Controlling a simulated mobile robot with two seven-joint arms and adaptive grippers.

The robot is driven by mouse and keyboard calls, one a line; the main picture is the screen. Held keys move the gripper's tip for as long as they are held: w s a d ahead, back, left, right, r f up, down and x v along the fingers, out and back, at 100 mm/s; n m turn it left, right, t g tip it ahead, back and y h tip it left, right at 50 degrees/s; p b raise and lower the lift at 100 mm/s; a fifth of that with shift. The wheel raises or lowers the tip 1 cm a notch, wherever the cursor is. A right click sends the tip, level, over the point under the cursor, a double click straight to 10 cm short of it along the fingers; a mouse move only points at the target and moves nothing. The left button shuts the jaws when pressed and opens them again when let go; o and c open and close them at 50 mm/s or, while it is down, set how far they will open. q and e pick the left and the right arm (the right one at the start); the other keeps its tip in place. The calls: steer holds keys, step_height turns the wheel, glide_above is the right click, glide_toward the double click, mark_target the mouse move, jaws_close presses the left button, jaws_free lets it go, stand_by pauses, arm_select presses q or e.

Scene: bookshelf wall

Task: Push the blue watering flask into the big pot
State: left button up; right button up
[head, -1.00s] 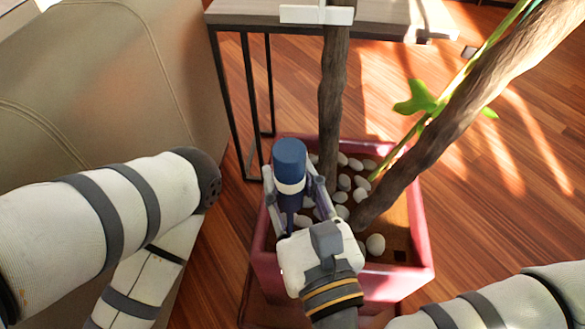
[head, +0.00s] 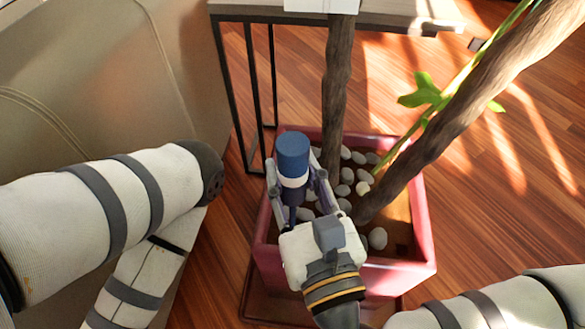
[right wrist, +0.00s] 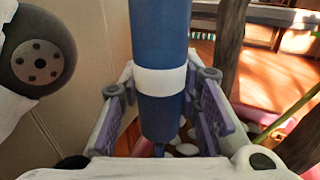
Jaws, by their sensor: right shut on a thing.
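The blue watering flask (head: 293,158) has a white band around it and a narrow dark tip pointing down. It is upright, over the back left part of the big pot. The big pot (head: 345,284) is square and red, with white stones on brown soil. My right gripper (head: 294,180) is shut on the flask, with one finger on each side. In the right wrist view the flask (right wrist: 160,115) stands between the fingers, tip downward over white stones. Whether the tip touches the soil I cannot tell. My left gripper is out of view.
A dark trunk (head: 335,90) rises from the pot just right of the flask, and a thicker slanted one (head: 440,130) leans right. A metal-legged table (head: 390,18) stands behind. A beige sofa (head: 110,75) is at the left. Wooden floor lies open to the right.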

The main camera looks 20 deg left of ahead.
mark_target(294, 217)
stand_by(0.4)
arm_select(q)
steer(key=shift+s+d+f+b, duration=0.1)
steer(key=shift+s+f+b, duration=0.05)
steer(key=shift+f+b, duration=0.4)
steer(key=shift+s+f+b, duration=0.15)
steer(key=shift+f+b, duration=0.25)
steer(key=shift+b, duration=0.2)
arm_select(e)
steer(key=shift+f, duration=1.6)
arm_select(q)
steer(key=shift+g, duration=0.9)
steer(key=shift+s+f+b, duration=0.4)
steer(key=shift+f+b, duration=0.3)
steer(key=shift+b, duration=0.25)
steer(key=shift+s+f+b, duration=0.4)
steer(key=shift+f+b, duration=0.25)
steer(key=shift+b, duration=0.35)
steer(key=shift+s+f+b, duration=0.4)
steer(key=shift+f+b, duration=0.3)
steer(key=shift+b, duration=0.25)
arm_select(e)
steer(key=shift+f, duration=4.1)
steer(key=o, duration=1.2)
steer(key=shift+o, duration=0.5)
steer(key=o, duration=0.3)
steer(key=shift+o, duration=0.2)
